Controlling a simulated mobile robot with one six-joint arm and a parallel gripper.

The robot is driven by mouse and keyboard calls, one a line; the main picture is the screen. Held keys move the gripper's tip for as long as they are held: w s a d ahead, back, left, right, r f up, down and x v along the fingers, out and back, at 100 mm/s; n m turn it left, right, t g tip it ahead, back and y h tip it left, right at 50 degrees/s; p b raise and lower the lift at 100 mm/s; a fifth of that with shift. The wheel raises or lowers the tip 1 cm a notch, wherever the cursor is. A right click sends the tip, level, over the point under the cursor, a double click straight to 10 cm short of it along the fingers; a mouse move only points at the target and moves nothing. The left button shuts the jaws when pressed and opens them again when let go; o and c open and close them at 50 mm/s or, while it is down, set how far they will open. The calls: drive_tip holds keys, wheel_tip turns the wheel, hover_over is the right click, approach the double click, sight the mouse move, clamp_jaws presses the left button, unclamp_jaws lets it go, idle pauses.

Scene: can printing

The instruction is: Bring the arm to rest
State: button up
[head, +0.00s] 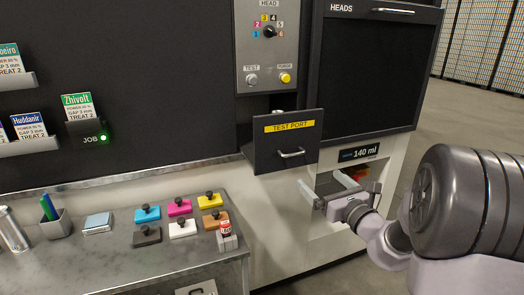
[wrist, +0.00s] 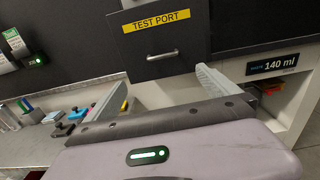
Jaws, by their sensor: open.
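My gripper (head: 327,184) is at the right in the head view, in front of the recess below the "140 ml" label. Its two fingers are apart with nothing between them. My arm reaches in from the right edge and hides part of the recess. In the wrist view my gripper (wrist: 158,88) also shows both fingers spread and empty, below the test port door (wrist: 163,41). A green light bar glows on my wrist.
The test port door (head: 287,141) with its handle stands just left of and above my gripper. Open floor lies at right.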

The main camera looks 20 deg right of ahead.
drive_tip(key=s+a+r+n+g+y, duration=0.1)
drive_tip(key=s+a+n+g+y, duration=0.55)
drive_tip(key=a, duration=0.65)
drive_tip(key=s+a+r+n+g+y, duration=0.1)
drive_tip(key=s+a+n+g, duration=0.2)
drive_tip(key=s+a+n, duration=0.6)
drive_tip(key=s+a+f+n+g, duration=0.2)
drive_tip(key=s+a+n, duration=0.3)
drive_tip(key=a+n, duration=0.15)
drive_tip(key=s+d+f+n+h, duration=0.2)
drive_tip(key=s+d+n+h, duration=0.3)
drive_tip(key=s+n+h, duration=0.2)
drive_tip(key=s+n, duration=0.1)
drive_tip(key=s, duration=0.1)
drive_tip(key=shift+s+f+n+g, duration=0.2)
drive_tip(key=shift+s+n+g, duration=0.1)
drive_tip(key=shift+s+g, duration=0.1)
